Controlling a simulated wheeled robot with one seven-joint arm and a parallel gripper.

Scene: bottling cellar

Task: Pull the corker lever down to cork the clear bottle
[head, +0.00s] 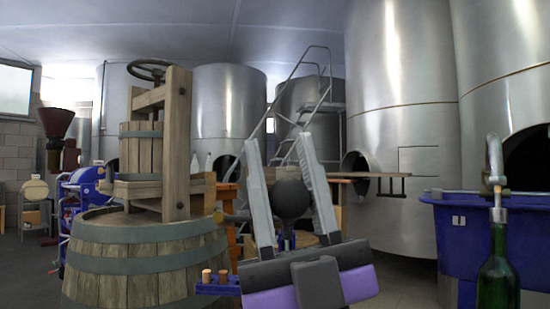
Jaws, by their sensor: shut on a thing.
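My gripper (279,145) is in the middle foreground of the head view, its two grey fingers pointing up and away from me. A dark round ball (290,198), which looks like the knob of the corker lever, sits between the fingers, and the gripper is shut on it. A short rod shows below the ball, between the fingers. The rest of the corker is mostly hidden behind my gripper. I cannot make out the clear bottle being corked.
A blue holder (218,288) with two corks (207,276) is left of my gripper. A wooden press stands on a large barrel (145,262) at left. At right, a green bottle (497,280) stands under a tap by a blue tub (450,225). Steel tanks (400,120) fill the back.

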